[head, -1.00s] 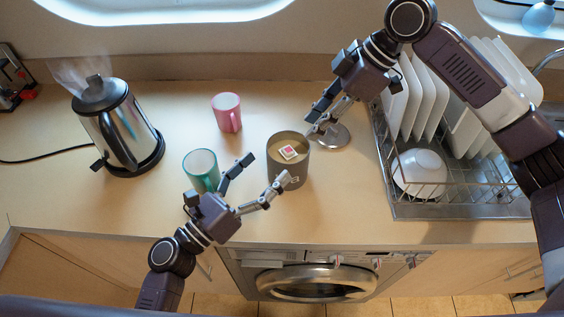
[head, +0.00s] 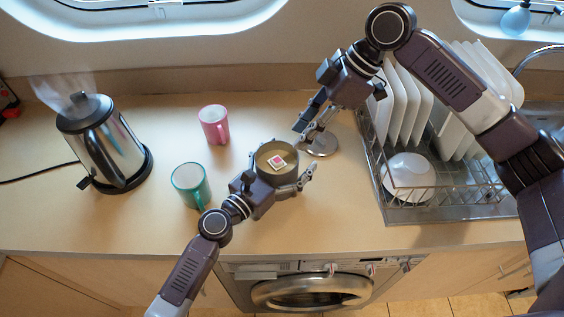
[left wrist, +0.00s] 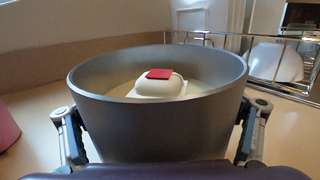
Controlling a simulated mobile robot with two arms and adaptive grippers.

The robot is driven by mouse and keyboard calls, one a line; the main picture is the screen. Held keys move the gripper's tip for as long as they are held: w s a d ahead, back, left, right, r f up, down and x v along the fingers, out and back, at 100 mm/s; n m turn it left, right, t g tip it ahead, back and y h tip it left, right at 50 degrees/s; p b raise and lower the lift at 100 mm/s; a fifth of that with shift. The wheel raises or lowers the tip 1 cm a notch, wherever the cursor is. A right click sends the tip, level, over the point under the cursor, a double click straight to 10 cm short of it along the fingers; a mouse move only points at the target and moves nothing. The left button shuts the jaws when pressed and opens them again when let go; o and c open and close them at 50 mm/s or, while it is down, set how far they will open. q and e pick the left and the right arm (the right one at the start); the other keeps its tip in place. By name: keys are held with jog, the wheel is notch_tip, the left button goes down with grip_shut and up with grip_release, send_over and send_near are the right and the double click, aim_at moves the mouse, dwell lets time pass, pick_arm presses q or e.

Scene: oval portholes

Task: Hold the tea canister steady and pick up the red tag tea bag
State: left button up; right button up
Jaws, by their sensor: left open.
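The grey tea canister (head: 290,180) stands open on the counter; the left wrist view shows its wall (left wrist: 160,130) up close. Inside lies a pale tea bag (left wrist: 157,88) with a red tag (left wrist: 160,74), also seen from above in the head view (head: 277,162). My left gripper (head: 278,182) is open, with one finger on each side of the canister; I cannot tell whether they touch it. My right gripper (head: 303,133) is above and beside a round metal lid (head: 322,146), right of the canister. Its jaw opening is unclear.
A teal mug (head: 190,186) stands left of my left gripper, with a pink mug (head: 213,125) behind it. A steaming kettle (head: 115,150) is at far left. A dish rack (head: 410,212) with plates and a bowl (head: 408,177) stands right. Front counter is mostly clear.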

pick_arm(q)
jog(key=shift+w+d, duration=0.15)
jog(key=c, duration=1.8)
